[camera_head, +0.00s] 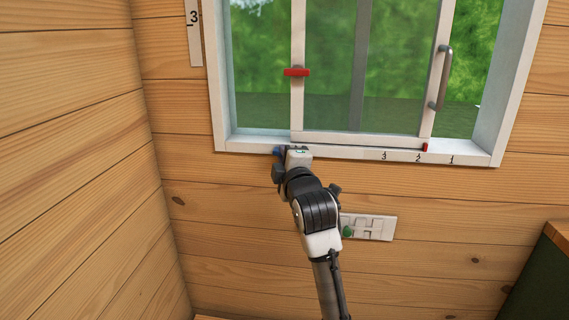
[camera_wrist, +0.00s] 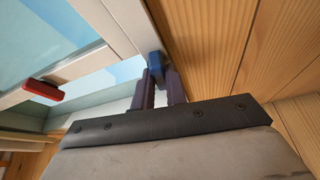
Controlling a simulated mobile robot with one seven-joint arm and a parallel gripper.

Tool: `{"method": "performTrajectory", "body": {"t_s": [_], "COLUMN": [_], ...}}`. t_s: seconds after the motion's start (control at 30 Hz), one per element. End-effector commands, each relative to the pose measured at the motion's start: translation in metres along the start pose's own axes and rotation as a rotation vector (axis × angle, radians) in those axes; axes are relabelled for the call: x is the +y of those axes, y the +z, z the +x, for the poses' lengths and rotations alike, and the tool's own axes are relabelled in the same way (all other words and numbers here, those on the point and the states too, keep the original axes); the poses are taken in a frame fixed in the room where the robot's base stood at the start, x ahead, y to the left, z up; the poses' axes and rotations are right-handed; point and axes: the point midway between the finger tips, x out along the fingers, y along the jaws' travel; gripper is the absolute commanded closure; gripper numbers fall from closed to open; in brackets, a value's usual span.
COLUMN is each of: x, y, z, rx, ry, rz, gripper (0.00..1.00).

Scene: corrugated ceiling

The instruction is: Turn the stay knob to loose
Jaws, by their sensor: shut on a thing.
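The small blue knob (camera_head: 277,151), which I take to be the stay knob, sits at the left end of the window's bottom frame. In the wrist view, the blue knob (camera_wrist: 155,64) is at the tips of my gripper's dark fingers. My gripper (camera_head: 284,153) reaches up to the sill and is shut on the knob. Its fingers also show in the wrist view (camera_wrist: 159,78), one on each side of the knob's lower end. The knob's base and any markings around it are hidden or too small to read.
The white sliding sash (camera_head: 298,110) has a red latch (camera_head: 296,72) and a grey handle (camera_head: 441,78). The sill (camera_head: 400,156) carries numbers 3, 2, 1 and a red marker (camera_head: 425,147). Below is a slotted white plate (camera_head: 377,228) with a green knob (camera_head: 347,231). A wooden wall (camera_head: 70,150) is left.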

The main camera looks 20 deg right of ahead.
Motion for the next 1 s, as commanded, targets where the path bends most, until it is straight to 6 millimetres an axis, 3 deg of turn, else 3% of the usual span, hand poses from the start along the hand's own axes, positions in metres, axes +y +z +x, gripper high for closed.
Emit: {"method": "performTrajectory", "body": {"t_s": [0.4,0.9,0.93,1.0], "x": [0.0005,0.0013,0.0013,0.0014], "y": [0.0009,0.0010,0.0010,0.0009], "z": [0.0002,0.0003,0.0003,0.0003], "rx": [-0.002,-0.003,-0.003,-0.003], "ry": [-0.062,-0.067,-0.067,-0.066], "rz": [-0.147,-0.161,-0.161,-0.160], "gripper": [1.00,1.00,0.82,0.73]}}
